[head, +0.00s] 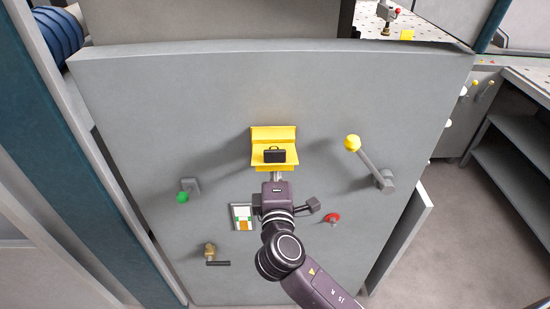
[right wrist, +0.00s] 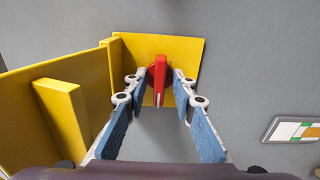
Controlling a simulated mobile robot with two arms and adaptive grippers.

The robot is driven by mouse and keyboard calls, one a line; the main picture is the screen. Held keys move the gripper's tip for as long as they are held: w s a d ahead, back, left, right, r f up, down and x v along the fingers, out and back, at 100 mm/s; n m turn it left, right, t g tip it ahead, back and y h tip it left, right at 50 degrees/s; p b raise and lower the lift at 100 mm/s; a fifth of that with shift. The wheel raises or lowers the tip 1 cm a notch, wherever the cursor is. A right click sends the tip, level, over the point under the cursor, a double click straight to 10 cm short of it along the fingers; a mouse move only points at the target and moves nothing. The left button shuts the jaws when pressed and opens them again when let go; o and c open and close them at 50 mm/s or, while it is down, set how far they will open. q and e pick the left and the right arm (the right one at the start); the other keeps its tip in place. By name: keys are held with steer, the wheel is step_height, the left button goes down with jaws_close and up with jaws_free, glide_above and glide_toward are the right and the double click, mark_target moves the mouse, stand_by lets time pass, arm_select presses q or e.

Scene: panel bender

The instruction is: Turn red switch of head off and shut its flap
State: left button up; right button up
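The head's yellow switch box (head: 273,133) is on the grey panel, and its flap (head: 275,160) stands open, sticking out from the panel. A black briefcase-like mark is on the flap. In the right wrist view, the open flap (right wrist: 70,95) is at left, beside the yellow backplate (right wrist: 185,55). The red switch (right wrist: 158,72) sits on that plate; the flap hides it in the head view. My right gripper (right wrist: 158,84) is open, with one finger on each side of the switch and gaps between. It also shows just below the flap in the head view (head: 277,178). My left gripper is out of view.
On the panel are a yellow-knobbed lever (head: 368,160), a red button (head: 332,218), a green knob (head: 183,196), a coloured label card (head: 242,217) and a brass fitting with a dark handle (head: 212,255). The card also shows in the right wrist view (right wrist: 295,130).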

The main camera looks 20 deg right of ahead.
steer(key=v, duration=1.2)
